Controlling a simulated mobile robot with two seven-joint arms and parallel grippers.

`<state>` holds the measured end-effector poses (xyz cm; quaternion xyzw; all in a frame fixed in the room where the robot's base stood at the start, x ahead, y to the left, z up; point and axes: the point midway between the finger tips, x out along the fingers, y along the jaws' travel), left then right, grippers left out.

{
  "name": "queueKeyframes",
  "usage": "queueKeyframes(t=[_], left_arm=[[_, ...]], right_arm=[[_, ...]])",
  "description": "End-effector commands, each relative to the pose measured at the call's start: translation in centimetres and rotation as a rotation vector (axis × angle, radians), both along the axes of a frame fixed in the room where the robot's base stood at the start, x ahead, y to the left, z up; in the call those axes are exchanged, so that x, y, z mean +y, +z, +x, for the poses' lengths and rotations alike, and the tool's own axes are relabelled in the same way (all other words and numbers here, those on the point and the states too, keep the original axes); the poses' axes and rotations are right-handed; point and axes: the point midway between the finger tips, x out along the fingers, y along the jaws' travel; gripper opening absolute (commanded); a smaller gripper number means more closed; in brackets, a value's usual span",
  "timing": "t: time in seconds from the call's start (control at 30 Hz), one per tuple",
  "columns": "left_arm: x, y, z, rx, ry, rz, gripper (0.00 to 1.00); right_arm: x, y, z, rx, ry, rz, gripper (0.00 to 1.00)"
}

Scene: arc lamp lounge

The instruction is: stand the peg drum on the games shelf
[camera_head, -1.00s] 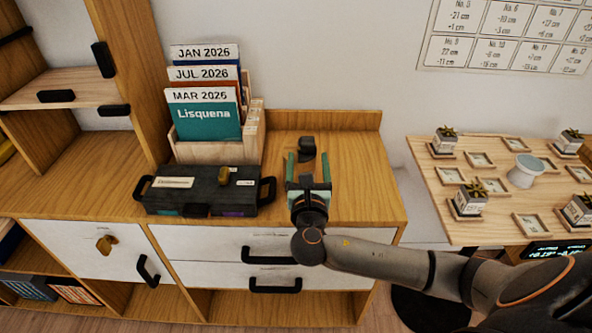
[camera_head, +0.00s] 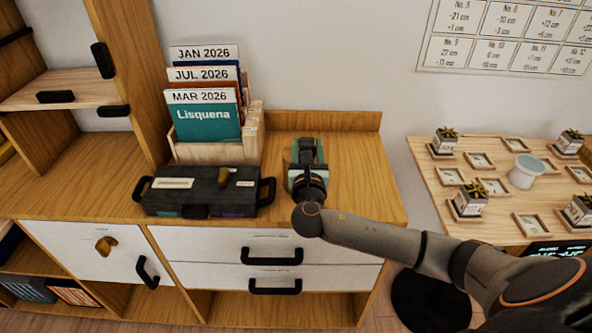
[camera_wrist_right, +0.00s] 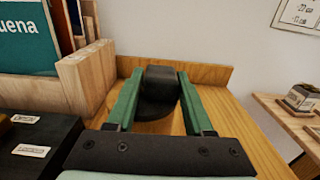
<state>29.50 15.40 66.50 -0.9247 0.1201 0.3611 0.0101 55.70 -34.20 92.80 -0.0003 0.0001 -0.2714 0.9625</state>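A small dark object (camera_head: 306,157), which seems to be the peg drum, stands on the wooden cabinet top. In the right wrist view it shows a dark block-like top (camera_wrist_right: 160,80) above a rounder dark base. My right gripper (camera_head: 307,152) is open, with its green fingers on either side of the object; in the wrist view the gripper (camera_wrist_right: 161,82) shows narrow gaps beside the block. Whether the fingers touch it is unclear. The likely games shelf is the wooden unit at the left, with a pale board (camera_head: 75,86). My left gripper is not in view.
A dark handled case (camera_head: 205,188) lies left of my right gripper. Behind it stands a wooden file holder (camera_head: 208,152) with dated folders. The cabinet top (camera_head: 355,170) is clear at the right. A table (camera_head: 440,190) with small potted plants stands further right.

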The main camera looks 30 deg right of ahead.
Motion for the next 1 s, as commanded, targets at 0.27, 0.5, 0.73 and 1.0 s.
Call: queueKeyframes(t=[0.27, 0.5, 0.73, 1.0], left_arm=[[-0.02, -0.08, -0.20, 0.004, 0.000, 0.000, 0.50], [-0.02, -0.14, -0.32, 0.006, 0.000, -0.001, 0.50], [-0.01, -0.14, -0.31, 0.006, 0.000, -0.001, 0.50], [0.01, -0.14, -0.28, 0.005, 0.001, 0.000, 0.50]], right_arm=[[0.02, -0.04, -0.02, 0.001, 0.001, 0.001, 0.19], [0.04, -0.06, -0.02, 0.001, 0.001, 0.001, 0.00], [0.04, -0.07, -0.03, 0.002, 0.001, 0.001, 0.00], [0.05, -0.09, -0.03, 0.002, 0.001, 0.001, 0.00]])
